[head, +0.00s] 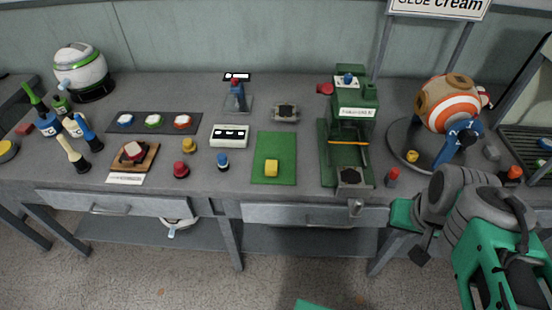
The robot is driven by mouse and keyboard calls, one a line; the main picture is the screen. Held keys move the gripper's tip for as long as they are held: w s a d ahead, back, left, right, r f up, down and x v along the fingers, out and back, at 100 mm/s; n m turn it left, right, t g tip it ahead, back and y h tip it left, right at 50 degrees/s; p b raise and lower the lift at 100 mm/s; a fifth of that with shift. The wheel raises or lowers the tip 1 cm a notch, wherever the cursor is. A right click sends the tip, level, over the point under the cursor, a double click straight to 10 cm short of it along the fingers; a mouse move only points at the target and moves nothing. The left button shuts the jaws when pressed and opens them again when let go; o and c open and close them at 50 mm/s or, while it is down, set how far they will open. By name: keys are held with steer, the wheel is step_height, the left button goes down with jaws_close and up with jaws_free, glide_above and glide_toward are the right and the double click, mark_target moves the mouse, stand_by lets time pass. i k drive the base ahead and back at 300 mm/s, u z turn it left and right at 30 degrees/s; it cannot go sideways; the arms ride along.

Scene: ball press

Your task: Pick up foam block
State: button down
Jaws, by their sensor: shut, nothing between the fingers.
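A small yellow block (271,168), which looks like the foam block, lies on the front part of a green mat (273,140) near the middle of the grey workbench. Nothing touches it from above. My gripper (420,252) is at the right, low in front of the bench edge, well to the right of the block and apart from it. It is shut and empty. Its fingers are small and partly hidden by my own wrist.
A green press (349,120) stands right of the mat. A rotary platform (402,146) carries an orange-and-white ball (447,104). Left of the mat are a blue-topped peg (222,161), a red knob (181,170) and a white box (230,136). Drawer fronts (270,213) line the bench.

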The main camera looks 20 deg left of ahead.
mark_target(271, 167)
steer(key=z, duration=0.65)
steer(key=i, duration=0.65)
steer(key=u, duration=4.45)
